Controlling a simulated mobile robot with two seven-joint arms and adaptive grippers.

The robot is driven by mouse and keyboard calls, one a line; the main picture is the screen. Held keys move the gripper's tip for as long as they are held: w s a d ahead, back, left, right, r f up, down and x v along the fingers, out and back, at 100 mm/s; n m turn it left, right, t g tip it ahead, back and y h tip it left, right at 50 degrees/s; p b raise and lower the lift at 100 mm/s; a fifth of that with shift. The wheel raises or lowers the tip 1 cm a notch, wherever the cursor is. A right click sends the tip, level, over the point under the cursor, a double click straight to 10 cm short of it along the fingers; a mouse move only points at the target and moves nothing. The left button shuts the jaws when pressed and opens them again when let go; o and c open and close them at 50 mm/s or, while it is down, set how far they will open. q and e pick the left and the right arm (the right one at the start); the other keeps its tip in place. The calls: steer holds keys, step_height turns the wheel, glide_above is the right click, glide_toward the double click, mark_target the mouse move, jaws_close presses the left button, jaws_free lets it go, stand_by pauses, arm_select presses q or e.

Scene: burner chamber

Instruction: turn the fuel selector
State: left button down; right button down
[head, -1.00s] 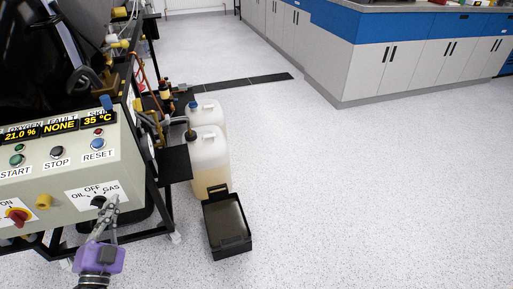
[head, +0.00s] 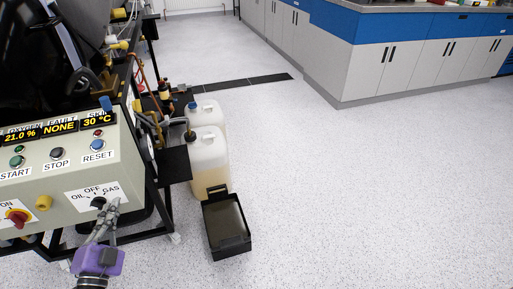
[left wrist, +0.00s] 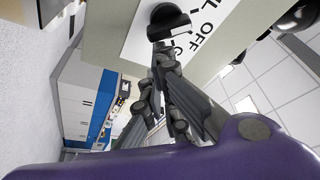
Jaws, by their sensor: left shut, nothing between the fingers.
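The fuel selector (head: 98,202) is a black knob on a white label marked OIL, OFF and GAS, low on the right of the control panel. In the left wrist view the knob (left wrist: 168,20) shows at the top, with a pale pointer line on it. My left gripper (head: 113,205), with a purple body, is at the right side of the knob. Its fingers (left wrist: 165,60) are shut and empty, with the tips close beside the knob; I cannot tell if they touch. The fingers partly cover the label. My right gripper is not in view.
The panel (head: 80,174) also carries START, STOP and RESET buttons, a yellow button (head: 44,202) and a red rotary switch (head: 16,216). A black tray (head: 227,226) and white canisters (head: 208,155) stand on the floor to the right. Open floor lies beyond.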

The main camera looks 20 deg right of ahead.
arm_select(q)
steer(key=shift+f+m+g+h+p, duration=0.3)
steer(key=shift+m, duration=0.7)
steer(key=shift+a+f+m+g+p, duration=0.1)
steer(key=shift+f+m+g+p, duration=0.3)
steer(key=shift+m, duration=0.65)
steer(key=shift+f+m+g+p, duration=0.35)
steer(key=shift+m, duration=0.65)
steer(key=shift+a+f+m+g+p, duration=0.1)
steer(key=shift+f+m+g+p, duration=0.3)
steer(key=shift+m, duration=0.65)
